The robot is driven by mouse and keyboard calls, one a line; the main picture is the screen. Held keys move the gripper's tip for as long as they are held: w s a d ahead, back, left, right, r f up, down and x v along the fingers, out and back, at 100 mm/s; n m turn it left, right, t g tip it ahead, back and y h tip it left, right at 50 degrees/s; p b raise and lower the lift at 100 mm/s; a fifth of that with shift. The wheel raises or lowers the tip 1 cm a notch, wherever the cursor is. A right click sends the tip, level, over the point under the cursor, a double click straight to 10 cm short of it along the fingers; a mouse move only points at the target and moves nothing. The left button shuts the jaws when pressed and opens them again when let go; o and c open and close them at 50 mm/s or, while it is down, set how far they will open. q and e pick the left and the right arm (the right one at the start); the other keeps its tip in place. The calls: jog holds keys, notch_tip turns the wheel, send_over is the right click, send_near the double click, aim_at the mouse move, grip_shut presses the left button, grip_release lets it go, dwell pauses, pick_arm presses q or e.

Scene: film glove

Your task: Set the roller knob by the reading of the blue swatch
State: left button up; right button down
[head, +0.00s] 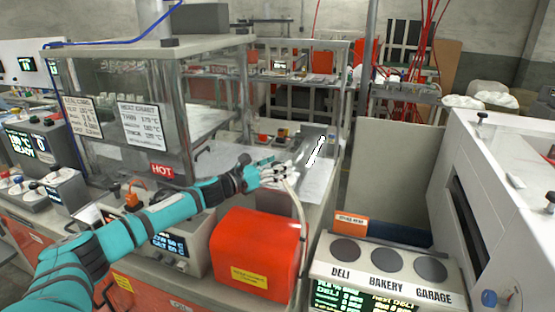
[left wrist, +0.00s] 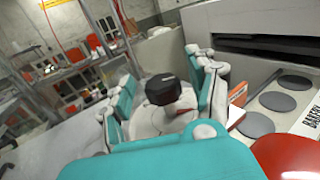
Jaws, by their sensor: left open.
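My left gripper (head: 277,174) is above the grey bench, behind the red box, with its white fingers apart. In the left wrist view, its teal and white fingers (left wrist: 165,90) stand spread, with no swatch visible between them. I cannot make out a blue swatch in either view. I cannot tell which knob is the roller knob: a grey control box (head: 178,243) with a lit display and small knobs stands beneath my left arm, and a blue round knob (head: 489,298) is on the white machine at right. My right gripper is out of view.
A red box (head: 255,252) stands on the front bench. A panel labelled DELI, BAKERY, GARAGE (head: 388,268) is right of it. A clear-walled cabinet carries a heat chart (head: 141,125) and a HOT sign (head: 162,171). A large white machine (head: 510,180) fills the right side.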

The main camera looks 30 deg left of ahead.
pick_arm(q)
jog(key=shift+w+d, duration=0.1)
jog(key=shift+w, duration=0.2)
jog(key=shift+c, duration=0.4)
grip_shut()
jog(key=shift+w+f, duration=0.15)
jog(key=shift+f, duration=0.05)
